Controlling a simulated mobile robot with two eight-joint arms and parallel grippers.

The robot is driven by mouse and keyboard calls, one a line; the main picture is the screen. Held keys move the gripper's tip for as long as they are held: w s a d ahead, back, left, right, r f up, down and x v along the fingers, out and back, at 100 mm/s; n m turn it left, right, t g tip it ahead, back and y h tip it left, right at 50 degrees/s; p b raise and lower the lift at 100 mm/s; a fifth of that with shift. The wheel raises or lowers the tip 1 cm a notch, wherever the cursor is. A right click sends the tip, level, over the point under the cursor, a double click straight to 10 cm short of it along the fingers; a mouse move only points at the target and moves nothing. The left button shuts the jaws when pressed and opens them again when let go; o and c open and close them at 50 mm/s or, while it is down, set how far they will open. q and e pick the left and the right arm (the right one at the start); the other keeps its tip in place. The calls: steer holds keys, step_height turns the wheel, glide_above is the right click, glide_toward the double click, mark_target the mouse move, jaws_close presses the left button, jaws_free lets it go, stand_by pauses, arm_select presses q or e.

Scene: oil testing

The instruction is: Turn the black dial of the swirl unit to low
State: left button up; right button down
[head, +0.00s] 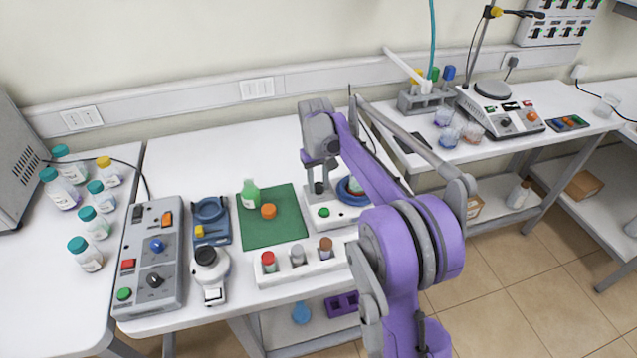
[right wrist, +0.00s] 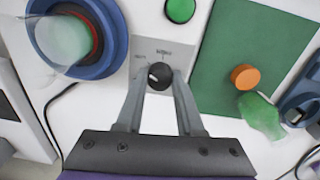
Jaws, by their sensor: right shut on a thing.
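The swirl unit (head: 340,217) is a white box with a green button, a blue ring and a small grey plate. Its black dial (right wrist: 160,75) sits on that plate in the right wrist view. My right gripper (right wrist: 161,80) is shut on the dial, one finger on each side. The dial's small pale mark shows, but the plate's lettering is too small to read. In the head view the right gripper (head: 320,180) comes down from above onto the dial (head: 319,188). The blue ring (right wrist: 120,40) holds a clear vessel with greenish contents. My left gripper is out of view.
A green mat (head: 275,235) with a green bottle (head: 250,194) and an orange cap (head: 268,211) lies beside the unit. A white rack (head: 282,278) with vials stands in front. A grey control box (head: 140,285) is farther left. The table behind the mat is clear.

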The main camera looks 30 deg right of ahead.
mark_target(317, 186)
stand_by(0.4)
steer(key=c, duration=0.5)
jaws_free()
step_height(317, 186, up, 11)
steer(key=shift+a+f+p, duration=0.1)
steer(key=shift+a+p, duration=0.05)
steer(key=shift+p, duration=0.25)
steer(key=shift+a, duration=0.1)
